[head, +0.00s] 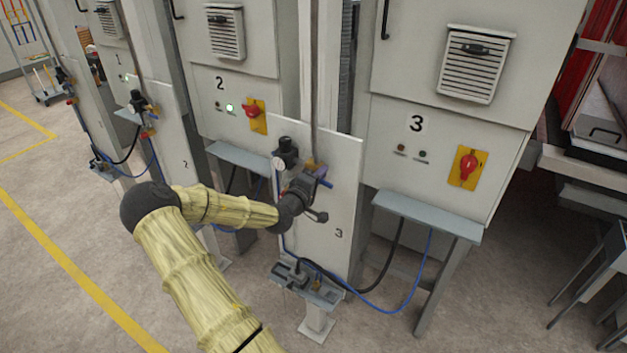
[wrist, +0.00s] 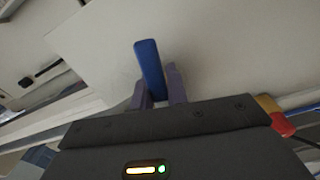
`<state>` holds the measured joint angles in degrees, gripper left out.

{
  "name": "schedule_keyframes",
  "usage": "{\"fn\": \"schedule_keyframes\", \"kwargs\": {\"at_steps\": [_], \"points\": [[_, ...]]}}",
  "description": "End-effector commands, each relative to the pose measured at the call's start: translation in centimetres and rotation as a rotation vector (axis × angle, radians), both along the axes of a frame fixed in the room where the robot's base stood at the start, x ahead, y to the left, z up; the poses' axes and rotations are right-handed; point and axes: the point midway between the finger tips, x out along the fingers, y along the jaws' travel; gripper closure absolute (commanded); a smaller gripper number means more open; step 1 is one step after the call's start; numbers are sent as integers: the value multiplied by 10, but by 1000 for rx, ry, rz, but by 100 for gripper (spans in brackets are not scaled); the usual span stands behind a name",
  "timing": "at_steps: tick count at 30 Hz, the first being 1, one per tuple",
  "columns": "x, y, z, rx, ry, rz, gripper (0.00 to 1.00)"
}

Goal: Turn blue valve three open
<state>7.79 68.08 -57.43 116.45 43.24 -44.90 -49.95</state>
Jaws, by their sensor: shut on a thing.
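The blue valve handle (wrist: 149,68) stands up between the two fingers of my gripper (wrist: 160,86) in the wrist view. The gripper is shut on it, and its far part sticks out past the fingertips. In the head view the tip of the blue handle (head: 326,184) shows just right of my gripper (head: 311,182), in front of the pale panel (head: 343,205) marked 3. The gripper and wrist hide the valve body and most of the handle.
A gauge and black regulator (head: 287,150) sit just above my wrist. Cabinet 3 (head: 450,120) with a red switch (head: 469,165) is on the right. A grey shelf (head: 430,213) juts out below it. Blue and black hoses hang beneath. The floor at left is clear.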

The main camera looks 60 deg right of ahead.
Motion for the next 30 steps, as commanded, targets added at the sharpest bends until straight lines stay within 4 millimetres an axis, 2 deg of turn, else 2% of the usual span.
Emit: {"fn": "schedule_keyframes", "kwargs": {"at_steps": [9,25,26,27,29,30], "points": [[-1,1,3,1,169,-1,100],[0,1,4,1,204,1,100],[0,1,4,1,204,1,83],[0,1,4,1,204,2,75],[0,1,4,0,203,2,63],[0,1,5,0,202,2,63]]}}
